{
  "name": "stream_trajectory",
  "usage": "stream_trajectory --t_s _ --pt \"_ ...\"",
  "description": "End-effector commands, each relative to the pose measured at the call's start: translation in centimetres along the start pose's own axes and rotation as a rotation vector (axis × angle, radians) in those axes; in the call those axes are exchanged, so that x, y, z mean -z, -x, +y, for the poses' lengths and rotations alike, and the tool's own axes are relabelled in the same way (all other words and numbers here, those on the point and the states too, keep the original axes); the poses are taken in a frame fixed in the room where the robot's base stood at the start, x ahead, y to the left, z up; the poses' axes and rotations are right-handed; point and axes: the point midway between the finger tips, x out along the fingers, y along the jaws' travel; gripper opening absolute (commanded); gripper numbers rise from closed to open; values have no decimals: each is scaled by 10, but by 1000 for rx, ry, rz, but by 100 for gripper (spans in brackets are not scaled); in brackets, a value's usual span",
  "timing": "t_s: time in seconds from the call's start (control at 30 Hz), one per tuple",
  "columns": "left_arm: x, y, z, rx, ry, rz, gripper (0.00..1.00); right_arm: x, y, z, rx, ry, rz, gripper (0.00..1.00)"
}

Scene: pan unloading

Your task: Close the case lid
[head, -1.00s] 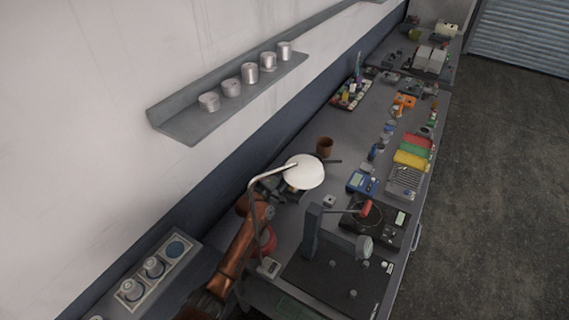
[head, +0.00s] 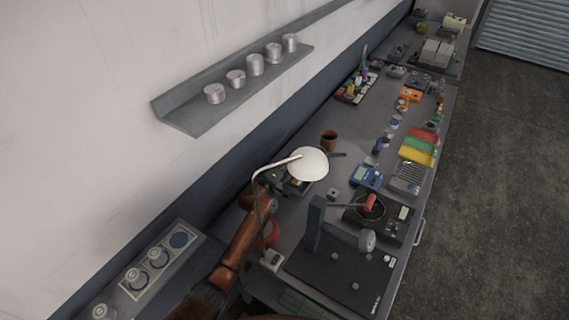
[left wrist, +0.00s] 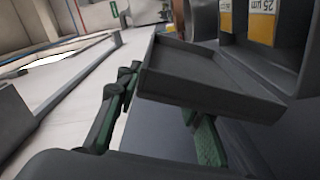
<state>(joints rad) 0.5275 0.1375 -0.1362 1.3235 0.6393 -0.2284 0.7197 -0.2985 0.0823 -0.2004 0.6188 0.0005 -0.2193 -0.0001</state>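The case lid (left wrist: 205,78) shows in the left wrist view as a dark grey, shallow, tray-like panel. It stands out at an angle from the dark case (left wrist: 258,62), which holds yellow-labelled pieces. The lid looks open. My left gripper (left wrist: 158,98) has its green-padded fingers spread apart around the near part of the lid, partly hidden by it. I cannot tell whether either finger touches it. In the head view the case (head: 296,187) is mostly hidden under a lamp, and my copper-coloured left arm (head: 237,250) reaches up towards it. My right gripper is out of view.
A white lamp (head: 307,164) on a bent stand overhangs the case area. A brown cup (head: 328,141) stands behind it. A dark stand (head: 335,265) and a device with a dial (head: 385,218) are to the right. A wall shelf (head: 195,118) holds several metal tins.

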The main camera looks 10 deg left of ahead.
Motion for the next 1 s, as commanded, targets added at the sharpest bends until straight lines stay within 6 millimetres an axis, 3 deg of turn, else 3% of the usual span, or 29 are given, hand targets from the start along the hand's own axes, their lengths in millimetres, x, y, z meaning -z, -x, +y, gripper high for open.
stream_trajectory --t_s 0.4,0.6,1.0 --pt "-1 77 -2 2 1 0 35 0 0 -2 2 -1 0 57" --pt "0 106 -1 2 0 0 35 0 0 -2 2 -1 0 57" --pt "0 116 -1 1 0 -1 35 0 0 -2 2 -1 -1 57"
